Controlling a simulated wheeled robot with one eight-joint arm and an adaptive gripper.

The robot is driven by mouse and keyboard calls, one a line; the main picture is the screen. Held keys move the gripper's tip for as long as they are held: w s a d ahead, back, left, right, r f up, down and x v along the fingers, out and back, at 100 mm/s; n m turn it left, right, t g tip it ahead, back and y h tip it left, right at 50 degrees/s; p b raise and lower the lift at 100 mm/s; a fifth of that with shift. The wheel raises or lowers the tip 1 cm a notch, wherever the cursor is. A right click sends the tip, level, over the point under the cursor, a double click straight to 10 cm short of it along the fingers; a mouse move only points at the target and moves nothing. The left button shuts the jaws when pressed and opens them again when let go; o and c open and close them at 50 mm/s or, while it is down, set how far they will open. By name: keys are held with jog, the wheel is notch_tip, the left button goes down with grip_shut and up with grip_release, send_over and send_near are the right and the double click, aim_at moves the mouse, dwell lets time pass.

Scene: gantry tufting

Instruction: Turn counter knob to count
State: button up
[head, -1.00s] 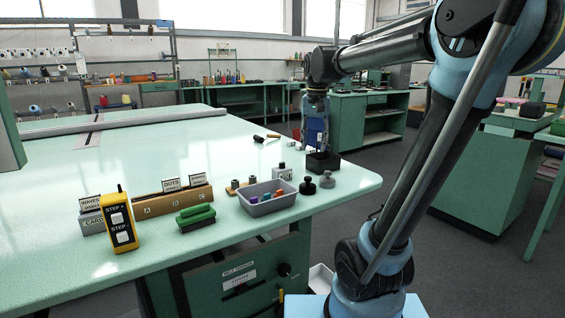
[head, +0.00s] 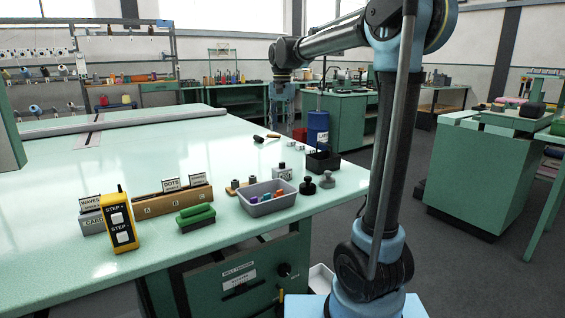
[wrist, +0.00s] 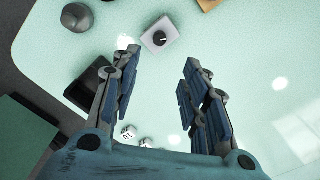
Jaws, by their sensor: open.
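The counter is a small pale grey box (head: 283,171) near the table's right edge, behind the grey bin. In the wrist view its top (wrist: 172,29) carries a round black knob (wrist: 160,39) with a white pointer mark. My gripper (head: 283,97) hangs over the table's right part, high above the surface. In the wrist view my gripper (wrist: 158,80) is open and empty, its blue-padded fingers spread wide. The knob lies beyond the fingertips, slightly above the gap in the picture, and nothing touches it. The counter's readout is too small to read.
A grey bin (head: 258,207) with coloured pieces, a black stamp-like piece (head: 308,186), a grey one (head: 327,180) and a black tray (head: 333,161) stand around the counter. White numbered cubes (wrist: 128,132) lie near the tray. The table's middle is clear.

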aim_at(282, 165)
notch_tip(282, 165, down, 14)
jog(key=shift+f, duration=0.15)
dwell(0.4)
jog(key=shift+c, duration=0.5)
grip_shut()
